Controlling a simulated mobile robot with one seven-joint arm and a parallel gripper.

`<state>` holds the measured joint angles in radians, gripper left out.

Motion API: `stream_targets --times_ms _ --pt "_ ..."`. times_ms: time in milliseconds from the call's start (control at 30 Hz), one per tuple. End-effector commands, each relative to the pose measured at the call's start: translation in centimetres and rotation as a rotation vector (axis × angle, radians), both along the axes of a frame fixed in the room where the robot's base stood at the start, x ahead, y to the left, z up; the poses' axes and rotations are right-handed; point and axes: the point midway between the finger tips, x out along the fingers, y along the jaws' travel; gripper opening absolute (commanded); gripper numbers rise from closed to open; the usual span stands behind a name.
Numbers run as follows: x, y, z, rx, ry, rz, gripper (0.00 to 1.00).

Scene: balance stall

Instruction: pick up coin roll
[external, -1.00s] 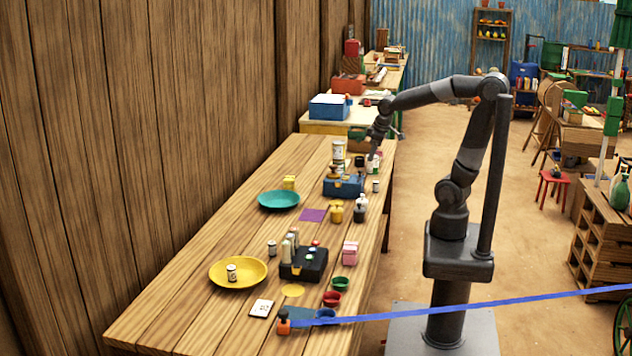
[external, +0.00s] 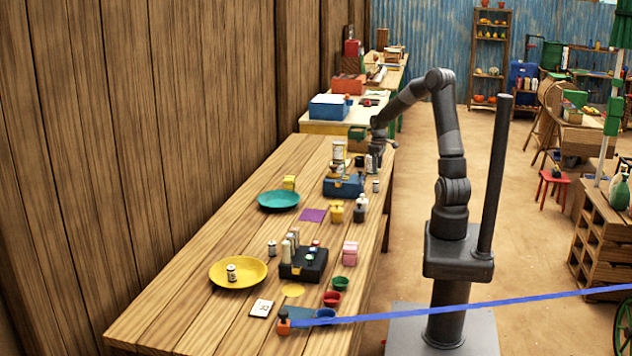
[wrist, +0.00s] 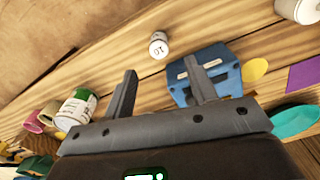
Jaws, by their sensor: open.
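No item is clearly marked as the coin roll. A small white cylinder with dark marks on its end (wrist: 159,45) stands on the table just beyond my fingertips in the wrist view; it may be the roll. It appears as a small upright cylinder (external: 375,186) right of the blue block in the external view. My gripper (wrist: 160,70) is open and empty, its two fingers apart. In the external view my gripper (external: 378,140) is over the table's far right part, beyond the blue block.
The blue block (wrist: 205,75) lies close to the right finger. A green-and-white can (wrist: 75,107) is left of the fingers. A teal plate (external: 278,200), purple mat (external: 313,215) and yellow plate (external: 238,284) lie nearer. Bare planks surround the small cylinder.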

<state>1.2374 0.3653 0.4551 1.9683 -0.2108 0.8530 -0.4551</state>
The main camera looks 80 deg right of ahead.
Motion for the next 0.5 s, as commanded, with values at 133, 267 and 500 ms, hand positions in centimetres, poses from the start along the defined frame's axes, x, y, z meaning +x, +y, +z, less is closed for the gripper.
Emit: stream_targets --times_ms 133,267,500 --pt "0.0 0.0 -2.4 0.005 0.001 0.001 0.52" --pt "0.0 0.0 -4.3 0.004 0.001 0.001 0.52" --pt "0.0 0.0 -6.1 0.003 0.001 0.000 0.52"
